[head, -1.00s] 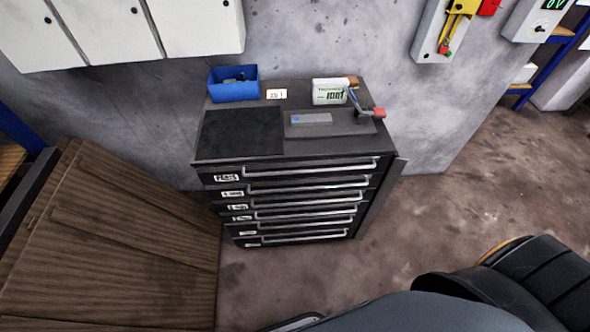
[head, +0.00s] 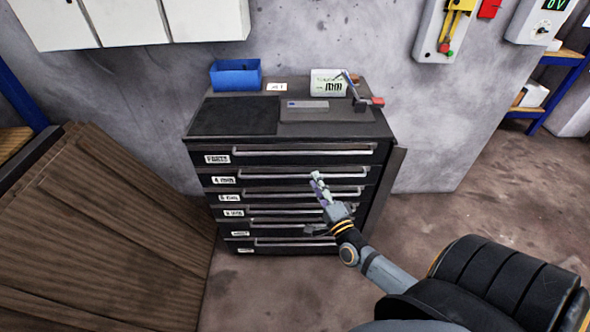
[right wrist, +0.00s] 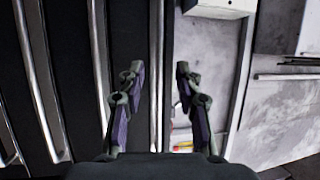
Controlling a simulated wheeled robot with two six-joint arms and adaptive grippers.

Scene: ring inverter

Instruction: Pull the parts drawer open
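The parts drawer (head: 300,160) is the top drawer of the black cabinet, labelled PARTS at its left end, and it looks shut. Its long silver bar handle (head: 305,151) runs across its front. My right gripper (head: 311,203) is open and empty, in front of the cabinet, overlapping the middle drawers in the head view. In the right wrist view, turned on its side, my open fingers (right wrist: 160,68) point at the cabinet front. A bar handle (right wrist: 155,40) lies in line with the gap between them; touching is not visible. My left gripper is not in view.
Several lower drawers with like handles (head: 290,193) sit below. On the cabinet top are a blue bin (head: 235,74), a white box (head: 326,83) and a red-ended tool (head: 372,101). Brown wooden boards (head: 90,230) stand at left. The floor at right (head: 450,210) is clear.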

